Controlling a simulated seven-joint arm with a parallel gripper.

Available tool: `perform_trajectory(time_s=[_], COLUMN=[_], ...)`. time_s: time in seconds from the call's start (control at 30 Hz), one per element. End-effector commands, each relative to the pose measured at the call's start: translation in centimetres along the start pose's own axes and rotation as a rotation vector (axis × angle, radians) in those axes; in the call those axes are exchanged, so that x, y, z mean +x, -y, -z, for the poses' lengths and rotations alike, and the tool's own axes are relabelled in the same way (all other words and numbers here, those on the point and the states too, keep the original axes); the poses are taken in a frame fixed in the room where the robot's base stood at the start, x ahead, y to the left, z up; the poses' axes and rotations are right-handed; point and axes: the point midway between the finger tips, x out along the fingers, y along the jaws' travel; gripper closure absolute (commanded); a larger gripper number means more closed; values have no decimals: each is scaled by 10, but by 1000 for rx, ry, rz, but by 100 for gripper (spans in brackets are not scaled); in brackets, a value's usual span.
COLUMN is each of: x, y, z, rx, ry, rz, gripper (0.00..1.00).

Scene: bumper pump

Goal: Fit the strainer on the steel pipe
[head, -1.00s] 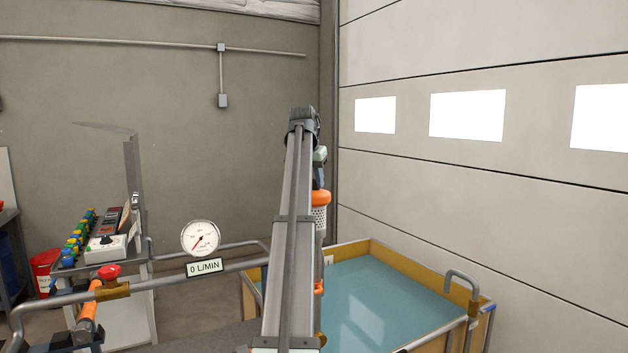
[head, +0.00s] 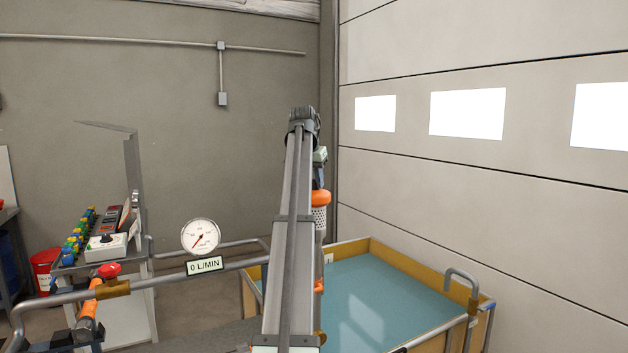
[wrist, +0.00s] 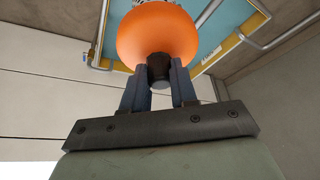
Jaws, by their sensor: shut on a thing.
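The strainer (head: 320,214) has an orange cap and a perforated metal body. It hangs upright beside my arm in the head view, partly hidden by the arm. In the wrist view its round orange cap (wrist: 158,36) fills the top middle, with a dark knob below it. My gripper (wrist: 159,78) is shut on that knob, one finger on each side. In the head view my gripper (head: 319,177) is small and partly hidden. A grey steel pipe (head: 258,262) runs past the gauge and goes behind my arm. I cannot tell where the strainer's lower end is relative to a pipe end.
A tank of blue-green water with a yellow rim (head: 420,267) stands right of my arm. A bent grey pipe (head: 462,274) hooks over its right side. A gauge (head: 200,237) reading 0 L/MIN and a red-knobbed valve (head: 108,271) are at left.

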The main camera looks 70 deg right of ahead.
Motion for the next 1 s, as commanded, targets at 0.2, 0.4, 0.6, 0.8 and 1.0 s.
perform_trajectory(time_s=[0.2,0.4,0.6,0.8,1.0], x=[2,2,2,2,2], y=[0,0,0,0,0], z=[-1,-2,-2,-1,-1], rx=[0,0,0,0,0], ry=[2,4,4,2,2], rz=[0,-1,-1,0,0], gripper=[100,70,50,43,43])
